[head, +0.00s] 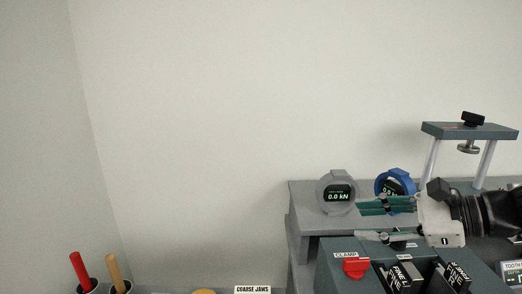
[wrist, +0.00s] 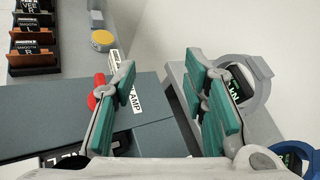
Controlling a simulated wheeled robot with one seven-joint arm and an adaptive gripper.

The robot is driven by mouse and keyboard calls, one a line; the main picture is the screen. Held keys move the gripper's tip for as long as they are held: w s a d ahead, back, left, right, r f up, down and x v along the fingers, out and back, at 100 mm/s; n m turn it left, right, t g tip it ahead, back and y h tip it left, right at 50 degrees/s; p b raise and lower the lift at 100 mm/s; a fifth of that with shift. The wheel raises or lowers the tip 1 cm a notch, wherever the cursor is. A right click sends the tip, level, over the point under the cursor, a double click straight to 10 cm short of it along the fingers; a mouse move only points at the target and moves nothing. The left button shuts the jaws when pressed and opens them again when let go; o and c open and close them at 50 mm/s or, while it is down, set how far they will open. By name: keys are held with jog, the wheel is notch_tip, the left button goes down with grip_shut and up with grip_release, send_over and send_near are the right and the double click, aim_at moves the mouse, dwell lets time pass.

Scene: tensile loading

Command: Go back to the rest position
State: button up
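My gripper (head: 360,220) is at the right of the head view, over the grey-blue machine (head: 328,263), with its fingers pointing left. In the wrist view my gripper (wrist: 163,75) has its two green-padded fingers spread wide apart with nothing between them. A grey round gauge (head: 337,194) reading 0.0 kN stands on the grey step behind the fingers. A blue round gauge (head: 394,183) stands to its right, partly hidden by my gripper.
A red clamp knob (head: 356,267) sits on the machine below my fingers. A frame with a crossbar (head: 470,131) rises at the right. Black labelled blocks (head: 403,277) stand at the front. Red and wooden handles (head: 79,268) are at lower left. Space left of my gripper is open.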

jog(key=s+a+n+g, duration=0.1)
jog(key=s+a+n, duration=0.1)
jog(key=s+a+n+g+h, duration=0.1)
jog(key=s+a+n, duration=0.1)
jog(key=s, duration=0.1)
jog(key=s+a+n+g+p, duration=0.1)
jog(key=s, duration=0.1)
jog(key=shift+s+a+r+n+g+h, duration=0.3)
jog(key=shift+s+a+n+g+h, duration=0.05)
jog(key=shift+a+n+g+h, duration=0.05)
jog(key=s+n+h, duration=0.1)
jog(key=s, duration=0.1)
jog(key=s+n+g+h, duration=0.1)
jog(key=s+n, duration=0.1)
jog(key=s+a+n+h+p, duration=0.1)
jog(key=s+n, duration=0.1)
jog(key=shift+s+g, duration=0.25)
jog(key=shift+g, duration=0.05)
jog(key=s+d+r+n+t+h+p, duration=0.2)
jog(key=s+d+n+h, duration=0.3)
jog(key=n, duration=0.3)
jog(key=shift+s+d+r+n+h, duration=0.15)
jog(key=shift+s+r+n+h, duration=0.25)
jog(key=shift+s+r+h, duration=0.25)
